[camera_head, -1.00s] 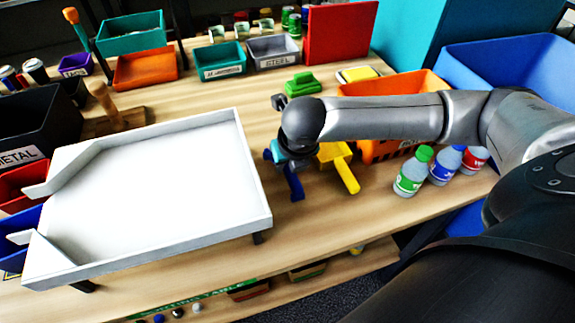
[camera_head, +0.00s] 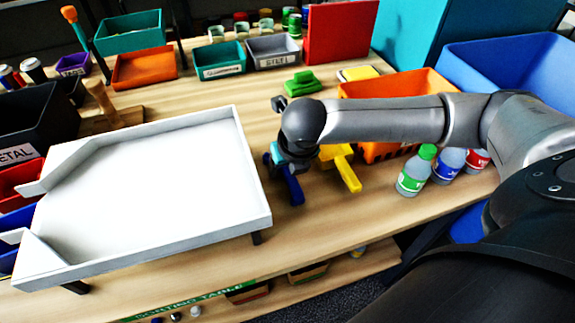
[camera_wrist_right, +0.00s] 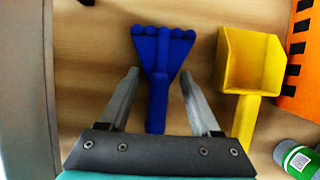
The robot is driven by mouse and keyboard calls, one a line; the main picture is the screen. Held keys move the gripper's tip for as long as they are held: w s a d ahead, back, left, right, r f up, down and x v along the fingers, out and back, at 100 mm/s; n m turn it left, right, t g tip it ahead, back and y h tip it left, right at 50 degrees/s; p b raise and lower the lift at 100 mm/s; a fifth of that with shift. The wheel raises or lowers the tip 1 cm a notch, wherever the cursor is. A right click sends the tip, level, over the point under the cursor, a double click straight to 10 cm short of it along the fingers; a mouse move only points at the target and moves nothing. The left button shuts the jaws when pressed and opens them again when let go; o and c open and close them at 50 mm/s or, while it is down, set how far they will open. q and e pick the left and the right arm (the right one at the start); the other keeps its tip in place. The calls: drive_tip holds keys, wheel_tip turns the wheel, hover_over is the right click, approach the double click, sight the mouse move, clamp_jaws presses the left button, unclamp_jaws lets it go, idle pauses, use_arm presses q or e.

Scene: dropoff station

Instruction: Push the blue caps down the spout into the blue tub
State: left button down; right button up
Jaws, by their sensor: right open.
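The white tray (camera_head: 150,200) stands on short legs on the table, with its spout at the left end between two angled walls. Its floor looks bare; I see no blue caps on it. The blue tub (camera_head: 20,219) is at the left picture edge by the spout, its inside mostly hidden. A blue rake-like tool (camera_head: 294,190) lies right of the tray. My right gripper (camera_head: 288,165) is over it. In the right wrist view the open fingers (camera_wrist_right: 158,80) stand on either side of the blue tool's handle (camera_wrist_right: 157,95), with gaps visible. My left gripper is not in view.
A yellow scoop (camera_head: 346,172) lies just right of the blue tool. An orange crate (camera_head: 375,150) and several capped bottles (camera_head: 415,172) stand farther right. A green block-like object (camera_head: 303,84) lies behind. A red tub (camera_head: 18,178) and black bin (camera_head: 35,118) are left.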

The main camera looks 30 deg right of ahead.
drive_tip(key=shift+r, duration=0.1)
drive_tip(key=p+v, duration=0.5)
drive_tip(key=v, duration=1)
drive_tip(key=shift+s, duration=0.1)
